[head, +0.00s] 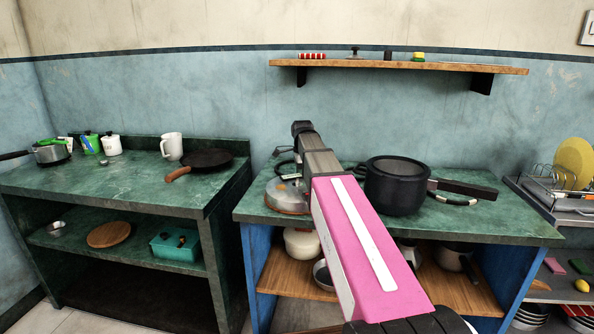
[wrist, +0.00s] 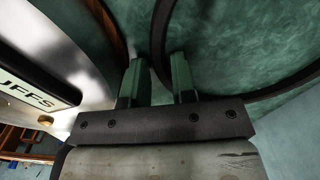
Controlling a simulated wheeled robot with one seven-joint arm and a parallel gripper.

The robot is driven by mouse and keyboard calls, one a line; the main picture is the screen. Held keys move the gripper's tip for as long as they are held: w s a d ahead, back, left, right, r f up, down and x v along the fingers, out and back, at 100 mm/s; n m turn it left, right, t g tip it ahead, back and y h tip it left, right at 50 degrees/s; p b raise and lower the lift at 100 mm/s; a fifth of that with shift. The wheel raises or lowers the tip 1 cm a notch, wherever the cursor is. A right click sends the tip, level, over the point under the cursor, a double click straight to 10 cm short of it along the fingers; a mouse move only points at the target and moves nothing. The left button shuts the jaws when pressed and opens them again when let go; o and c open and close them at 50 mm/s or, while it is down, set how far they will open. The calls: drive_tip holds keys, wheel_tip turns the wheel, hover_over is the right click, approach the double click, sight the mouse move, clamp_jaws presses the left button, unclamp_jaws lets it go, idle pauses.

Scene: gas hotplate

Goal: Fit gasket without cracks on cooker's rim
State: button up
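The cooker (head: 397,185) is a black pot with a long dark handle, standing open on the right green counter. A ring (head: 452,202), dark with pale patches, lies partly hidden beneath its handle. Another thin dark ring (head: 286,164) shows partly beside my arm; cracks cannot be made out. In the wrist view, a large dark ring (wrist: 161,45) curves over the green surface. My gripper (wrist: 159,82) is open, its fingertips apart on either side of the ring's near edge; contact is unclear. My arm hides the gripper in the head view.
A round metal lid-like object (head: 287,196) lies left of my arm; a shiny labelled metal body (wrist: 50,75) is close left of my gripper. A wooden shelf (head: 400,66) hangs above. A frying pan (head: 207,158) sits on the left counter (head: 120,183).

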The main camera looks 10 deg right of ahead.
clamp_jaws()
